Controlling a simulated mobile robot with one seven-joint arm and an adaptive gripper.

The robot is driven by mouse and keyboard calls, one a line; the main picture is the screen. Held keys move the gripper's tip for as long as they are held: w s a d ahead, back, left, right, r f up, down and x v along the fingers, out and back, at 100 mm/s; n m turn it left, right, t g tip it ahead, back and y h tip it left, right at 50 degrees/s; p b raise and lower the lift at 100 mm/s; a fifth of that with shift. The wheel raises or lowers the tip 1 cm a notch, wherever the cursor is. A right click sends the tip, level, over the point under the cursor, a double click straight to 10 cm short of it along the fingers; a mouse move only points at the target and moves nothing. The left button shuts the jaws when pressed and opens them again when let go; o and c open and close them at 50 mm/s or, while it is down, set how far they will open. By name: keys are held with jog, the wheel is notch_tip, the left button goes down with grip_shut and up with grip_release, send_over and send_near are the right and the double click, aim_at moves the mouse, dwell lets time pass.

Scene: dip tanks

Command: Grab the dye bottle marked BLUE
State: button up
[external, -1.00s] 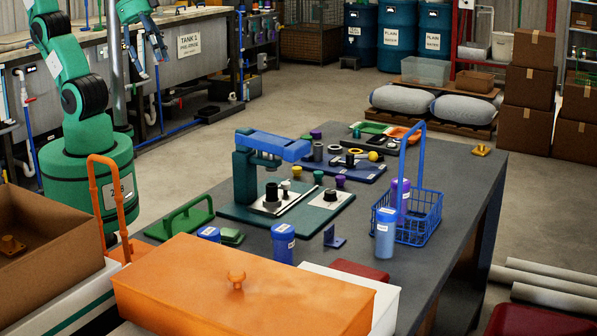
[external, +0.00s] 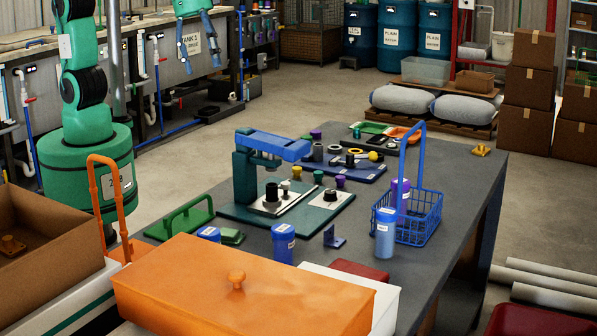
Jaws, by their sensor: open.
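Three blue labelled bottles stand on the dark table: one (external: 283,244) near the middle, one (external: 385,234) in front of the blue wire basket (external: 425,232), and one (external: 209,234) partly hidden behind the orange box. A purple labelled bottle (external: 400,194) is in the basket. The label words are too small to read, so I cannot tell which bottle is marked BLUE. My gripper (external: 200,58) is open and empty, with its blue fingers pointing down, high at the back left, well away from the bottles.
An orange box (external: 240,290) with a knob fills the table's near end. A blue-and-green press (external: 245,175) stands mid-table, with a green-handled tool (external: 182,220) to its left. The basket's tall handle (external: 405,150) rises beside the bottles. Cardboard boxes (external: 528,85) stand behind.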

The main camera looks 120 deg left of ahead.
jog(key=w+d+f+p, duration=0.15)
jog(key=w+f, duration=0.25)
jog(key=w, duration=0.6)
jog(key=n+g+p, duration=0.1)
jog(key=g+p, duration=0.2)
jog(key=p, duration=0.1)
send_over(284, 258)
jog(key=s+a, duration=0.1)
jog(key=a, duration=0.1)
notch_tip(284, 258, down, 25)
jog(key=shift+s+a+f, duration=0.1)
jog(key=shift+s+f, duration=0.05)
jog(key=shift+f, duration=0.05)
jog(key=shift+f, duration=0.15)
jog(key=shift+f, duration=4.2)
jog(key=shift+f+p, duration=0.3)
jog(key=shift+f, duration=2.25)
